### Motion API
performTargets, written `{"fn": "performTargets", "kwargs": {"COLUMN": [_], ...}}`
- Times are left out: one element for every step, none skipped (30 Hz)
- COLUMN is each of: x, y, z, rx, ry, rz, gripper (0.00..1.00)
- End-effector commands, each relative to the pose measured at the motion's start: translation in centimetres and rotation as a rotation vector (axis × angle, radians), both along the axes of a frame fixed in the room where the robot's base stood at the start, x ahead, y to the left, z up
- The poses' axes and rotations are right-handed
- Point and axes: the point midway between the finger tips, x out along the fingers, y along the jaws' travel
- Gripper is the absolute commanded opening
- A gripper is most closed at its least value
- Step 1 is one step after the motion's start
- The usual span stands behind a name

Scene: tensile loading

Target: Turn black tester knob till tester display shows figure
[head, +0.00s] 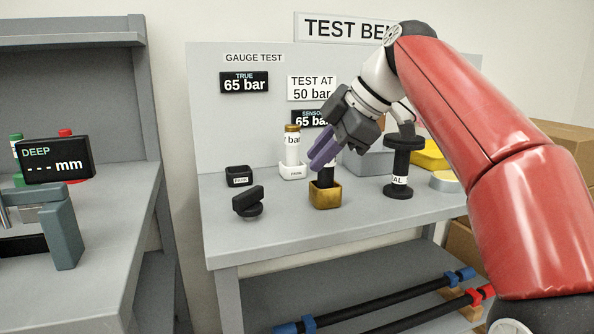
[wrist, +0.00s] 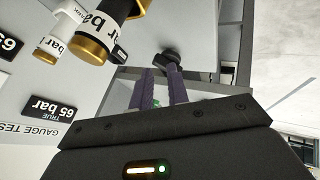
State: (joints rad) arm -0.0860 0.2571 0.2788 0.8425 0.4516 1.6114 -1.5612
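The black knob (head: 248,203) with a raised grip bar stands at the front left of the test bench. A black knob-like shape (wrist: 170,58) shows just beyond my fingertips in the wrist view. My gripper (head: 318,160) has purple fingers pointing down-left, up and to the right of the knob in the head view. In the wrist view the fingers (wrist: 161,72) are apart with an empty-looking gap. The TRUE display (head: 244,82) reads 65 bar. The SENSOR display (head: 308,118) reads 65 bar, partly hidden by my gripper.
A brass socket (head: 324,196) holds a black part behind my fingers. A white, brass-topped cylinder (head: 292,148) stands in a white holder. A black holder (head: 239,177), a black spool-shaped part (head: 397,170) and a yellow bin (head: 430,157) are on the bench. The front strip is clear.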

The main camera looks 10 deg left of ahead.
Motion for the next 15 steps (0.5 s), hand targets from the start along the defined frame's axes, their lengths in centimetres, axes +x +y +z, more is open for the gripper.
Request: {"fn": "performTargets", "kwargs": {"x": [-0.1, -0.2, -0.4, -0.6, -0.9, -1.1, -1.4, -1.6, -1.9, -2.1, -2.3, -2.5, -2.6, -2.7, -2.8], "y": [0.0, 0.2, 0.5, 0.8, 1.2, 1.8, 2.2, 2.7, 3.4, 3.8, 4.3, 4.8, 5.2, 5.5, 5.9], "z": [-0.9, -1.3, -1.8, -2.2, -2.5, -3.0, -3.4, -3.7, -4.1, -4.5, -4.8, -5.1, -5.3, -5.5, -5.6], "rx": [0.039, 0.071, 0.124, 0.167, 0.215, 0.279, 0.326, 0.372, 0.431, 0.469, 0.504, 0.546, 0.573, 0.594, 0.618], "ry": [0.013, 0.027, 0.049, 0.069, 0.093, 0.128, 0.156, 0.186, 0.226, 0.257, 0.286, 0.323, 0.346, 0.367, 0.391], "rz": [-0.028, -0.050, -0.087, -0.119, -0.151, -0.198, -0.232, -0.266, -0.311, -0.342, -0.371, -0.405, -0.427, -0.448, -0.469], "gripper": [0.24, 0.28, 0.33, 0.37, 0.41, 0.46, 0.50, 0.54, 0.59, 0.63, 0.67, 0.72, 0.76, 0.80, 0.85]}}
